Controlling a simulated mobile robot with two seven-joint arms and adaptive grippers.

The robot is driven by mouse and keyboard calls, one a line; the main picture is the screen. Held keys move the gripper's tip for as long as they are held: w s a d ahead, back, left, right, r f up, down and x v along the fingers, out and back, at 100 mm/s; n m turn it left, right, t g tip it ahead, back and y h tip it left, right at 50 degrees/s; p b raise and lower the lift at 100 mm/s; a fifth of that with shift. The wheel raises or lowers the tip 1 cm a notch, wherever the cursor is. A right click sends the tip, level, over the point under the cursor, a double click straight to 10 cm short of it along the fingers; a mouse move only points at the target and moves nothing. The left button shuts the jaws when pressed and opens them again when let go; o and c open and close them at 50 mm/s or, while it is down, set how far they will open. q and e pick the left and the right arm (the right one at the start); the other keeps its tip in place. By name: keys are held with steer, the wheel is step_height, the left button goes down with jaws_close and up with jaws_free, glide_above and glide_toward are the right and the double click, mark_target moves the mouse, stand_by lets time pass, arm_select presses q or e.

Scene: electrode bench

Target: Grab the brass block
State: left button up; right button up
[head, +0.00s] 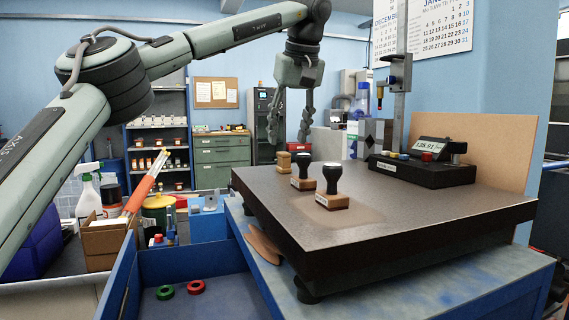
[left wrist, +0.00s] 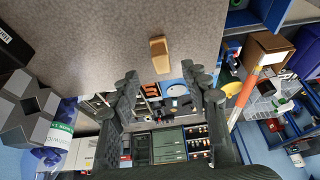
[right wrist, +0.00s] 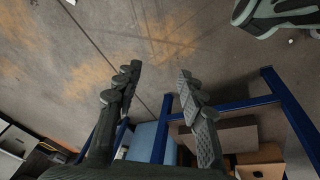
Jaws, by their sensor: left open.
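The brass block (head: 283,161) is a small tan-gold block near the far left edge of the dark granite surface plate (head: 400,208). In the left wrist view the brass block (left wrist: 159,55) lies near the plate's edge, ahead of the fingertips and between their lines. My left gripper (head: 289,135) hangs above and behind the block, fingers down and spread, with nothing between them. It also shows open in the left wrist view (left wrist: 162,76). My right gripper (right wrist: 158,80) shows only in the right wrist view, fingers apart and empty, over the bare floor.
Two black-handled stamps (head: 302,177) (head: 333,188) stand on the plate in front of the block. A gauge stand (head: 420,172) with a readout is at the back right. A blue tray (head: 215,290) with a green and a red ring is lower left. The plate's front right is clear.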

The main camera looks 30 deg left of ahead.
mark_target(284, 152)
arm_select(q)
steer(key=shift+a+f, duration=0.25)
steer(key=shift+f, duration=0.55)
steer(key=x, duration=0.4)
steer(key=shift+w+a+f, duration=0.1)
steer(key=shift+w+f, duration=0.05)
jaws_close()
arm_select(e)
steer(key=shift+w+a+r, duration=0.1)
steer(key=shift+w+r, duration=0.25)
steer(key=shift+r, duration=0.5)
